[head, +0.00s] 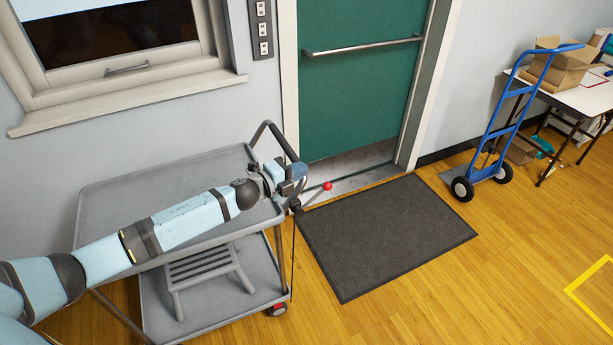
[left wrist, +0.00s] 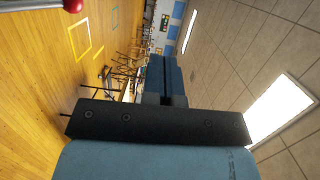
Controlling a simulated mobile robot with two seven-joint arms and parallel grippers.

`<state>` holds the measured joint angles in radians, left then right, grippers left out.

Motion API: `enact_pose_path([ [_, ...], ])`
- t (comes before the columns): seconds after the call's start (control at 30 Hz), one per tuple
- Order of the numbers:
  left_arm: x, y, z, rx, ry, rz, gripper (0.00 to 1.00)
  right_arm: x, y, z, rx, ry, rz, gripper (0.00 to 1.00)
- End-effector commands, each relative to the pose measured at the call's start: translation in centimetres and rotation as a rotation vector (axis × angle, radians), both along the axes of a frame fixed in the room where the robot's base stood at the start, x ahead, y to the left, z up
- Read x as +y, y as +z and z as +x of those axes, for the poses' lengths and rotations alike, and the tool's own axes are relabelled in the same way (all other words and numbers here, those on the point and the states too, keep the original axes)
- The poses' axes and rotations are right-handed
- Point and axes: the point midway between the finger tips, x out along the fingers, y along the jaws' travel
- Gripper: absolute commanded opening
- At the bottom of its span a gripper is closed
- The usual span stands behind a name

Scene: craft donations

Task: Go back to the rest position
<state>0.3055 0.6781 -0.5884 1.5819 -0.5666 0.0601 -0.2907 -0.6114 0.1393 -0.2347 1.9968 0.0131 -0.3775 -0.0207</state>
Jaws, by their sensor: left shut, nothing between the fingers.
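My left arm reaches in from the left across the grey cart (head: 110,205). My left gripper (head: 298,172) is at the cart's right end, beside its dark push handle (head: 268,127). The gripper is shut and empty. In the left wrist view its blue fingers (left wrist: 165,72) lie together, pointing out over the room. A red knob (head: 327,186) on a grey lever is just right of the gripper, apart from it as far as I can see. The knob also shows at the top left of the left wrist view (left wrist: 73,5). My right gripper is not in view.
A grey step stool (head: 202,266) is on the cart's lower shelf. A dark mat (head: 385,235) lies before the green door (head: 358,80). A blue hand truck (head: 510,120) stands beside a white table (head: 585,100) with cardboard boxes (head: 560,72). The wooden floor at lower right is clear.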

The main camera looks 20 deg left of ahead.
Motion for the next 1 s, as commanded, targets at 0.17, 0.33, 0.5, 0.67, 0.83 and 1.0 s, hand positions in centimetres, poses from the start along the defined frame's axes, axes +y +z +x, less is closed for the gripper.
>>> enact_pose_path([
  [0.17, 0.2, 1.2, -0.8, 0.000, -0.001, -0.001, 0.00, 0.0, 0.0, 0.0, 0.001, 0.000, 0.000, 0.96],
  [0.33, 0.3, 1.4, -0.8, 0.001, 0.000, -0.002, 0.00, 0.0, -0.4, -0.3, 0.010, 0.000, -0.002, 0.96],
  [0.5, 0.3, 1.4, -0.8, 0.001, 0.000, -0.002, 0.00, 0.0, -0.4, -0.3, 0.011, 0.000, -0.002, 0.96],
  [0.67, 0.3, 1.4, -0.8, 0.000, 0.000, -0.001, 0.00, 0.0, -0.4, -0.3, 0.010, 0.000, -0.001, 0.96],
  [0.83, -0.8, 0.2, -2.0, 0.039, 0.009, -0.057, 0.00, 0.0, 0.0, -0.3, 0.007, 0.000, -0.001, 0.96],
  [1.0, -4.7, -3.9, -7.6, 0.221, 0.081, -0.313, 0.00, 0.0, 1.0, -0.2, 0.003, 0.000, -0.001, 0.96],
])
